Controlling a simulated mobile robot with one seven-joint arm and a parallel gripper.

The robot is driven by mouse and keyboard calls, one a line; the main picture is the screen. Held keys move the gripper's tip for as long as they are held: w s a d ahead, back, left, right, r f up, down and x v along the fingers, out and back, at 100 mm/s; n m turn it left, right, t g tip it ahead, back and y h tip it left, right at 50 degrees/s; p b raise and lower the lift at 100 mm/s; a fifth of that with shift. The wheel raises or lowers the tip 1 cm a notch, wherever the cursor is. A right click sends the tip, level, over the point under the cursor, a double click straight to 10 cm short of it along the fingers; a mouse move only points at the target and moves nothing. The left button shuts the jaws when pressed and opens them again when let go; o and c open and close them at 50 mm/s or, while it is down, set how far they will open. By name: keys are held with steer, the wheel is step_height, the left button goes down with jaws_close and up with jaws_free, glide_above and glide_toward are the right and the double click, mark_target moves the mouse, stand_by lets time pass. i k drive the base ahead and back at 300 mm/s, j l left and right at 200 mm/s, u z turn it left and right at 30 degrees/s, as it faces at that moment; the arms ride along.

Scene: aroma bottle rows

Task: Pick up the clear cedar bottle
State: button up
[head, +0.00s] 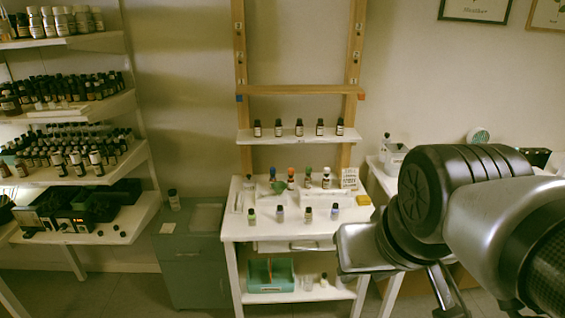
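A front row of small pale or clear bottles with dark caps stands on the white table (232,228): one greenish at left (252,216), two paler in the middle (280,214) and (308,216), and one at right (334,212). Their labels are too small to read, so I cannot tell which is the cedar bottle. My arm comes in from the right. What seems to be my gripper (362,248) is a silver block in front of the table's right edge, apart from the bottles. Its fingers cannot be made out.
Behind are dark bottles with coloured caps (291,180), a green funnel (278,187) and a small sign (350,178). A raised shelf (262,138) holds several dark bottles. A yellow block (364,200) lies at the table's right. Crowded shelves (95,110) stand left, beside a grey cabinet (190,260).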

mark_target(308, 214)
steer(key=i+l, duration=0.1)
steer(key=i, duration=1.5)
